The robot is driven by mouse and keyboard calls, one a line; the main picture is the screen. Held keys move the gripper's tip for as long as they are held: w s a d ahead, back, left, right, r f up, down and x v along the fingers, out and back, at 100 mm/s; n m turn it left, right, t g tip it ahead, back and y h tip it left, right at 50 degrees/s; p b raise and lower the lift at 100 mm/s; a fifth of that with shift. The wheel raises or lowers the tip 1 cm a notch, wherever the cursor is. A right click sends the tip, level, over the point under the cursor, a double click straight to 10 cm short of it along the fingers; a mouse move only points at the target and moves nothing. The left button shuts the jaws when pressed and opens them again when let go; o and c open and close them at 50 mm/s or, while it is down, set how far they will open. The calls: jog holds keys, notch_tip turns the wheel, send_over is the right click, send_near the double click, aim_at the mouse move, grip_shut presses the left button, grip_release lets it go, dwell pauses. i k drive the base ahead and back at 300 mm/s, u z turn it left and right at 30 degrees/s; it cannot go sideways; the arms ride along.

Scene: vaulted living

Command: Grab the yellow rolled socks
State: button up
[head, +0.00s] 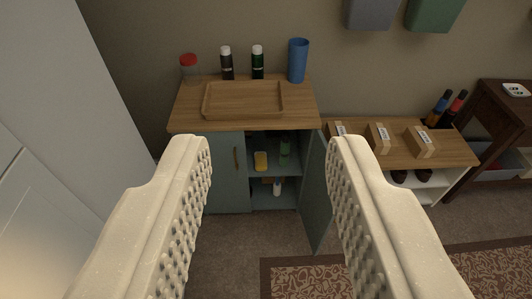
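My gripper (268,150) is open and empty, with its two pale, studded fingers wide apart in the foreground. A small yellow item (261,160) sits on the upper shelf inside the open side of the grey-green cabinet (230,172). It appears between the fingertips in the picture but lies well beyond them. It is too small to tell whether it is the rolled socks, and I see no other clear yellow roll.
The cabinet's right door (316,190) stands open toward me. A green item (285,152) is beside the yellow one; a white bottle (277,187) is below. A wooden tray (244,116) lies on top. A low bench (455,156) with boxes stands right. Carpet in front is clear.

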aim_at(260, 157)
jog(key=i, duration=1.3)
jog(key=u, duration=0.1)
